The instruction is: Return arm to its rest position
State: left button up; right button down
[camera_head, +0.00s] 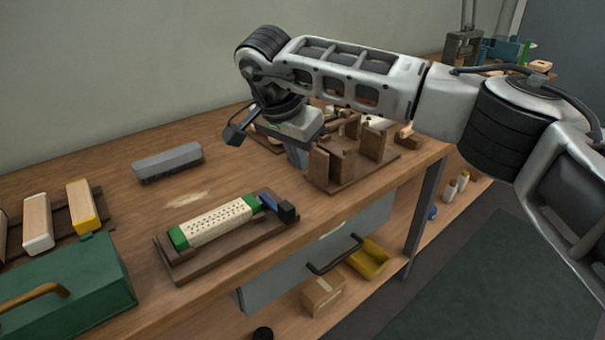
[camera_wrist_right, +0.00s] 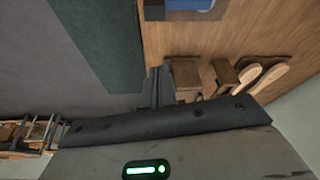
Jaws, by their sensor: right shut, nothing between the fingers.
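My right arm reaches in from the right in the head view, over the bench (camera_head: 130,180). Its gripper (camera_head: 298,160) points down beside the brown wooden rack (camera_head: 345,165), and the wrist hides part of that rack. The fingers also show in the right wrist view (camera_wrist_right: 157,86), shut and empty, next to the rack's brown blocks (camera_wrist_right: 185,75). I cannot tell whether they touch the rack. My left gripper is not in view. A cream block with rows of holes and green ends (camera_head: 215,222) lies on a brown base (camera_head: 178,270) with a blue-and-black clamp (camera_head: 278,205).
A grey block (camera_head: 167,162) lies toward the back of the bench. A green toolbox (camera_head: 75,280) and wooden brush blocks (camera_head: 82,205) stand at left. Below are a cardboard box (camera_head: 322,295) and a yellow bin (camera_head: 368,260). Clear floor mat (camera_head: 460,280) lies at right.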

jog(key=shift+s+a+r, duration=0.15)
jog(key=shift+r, duration=0.55)
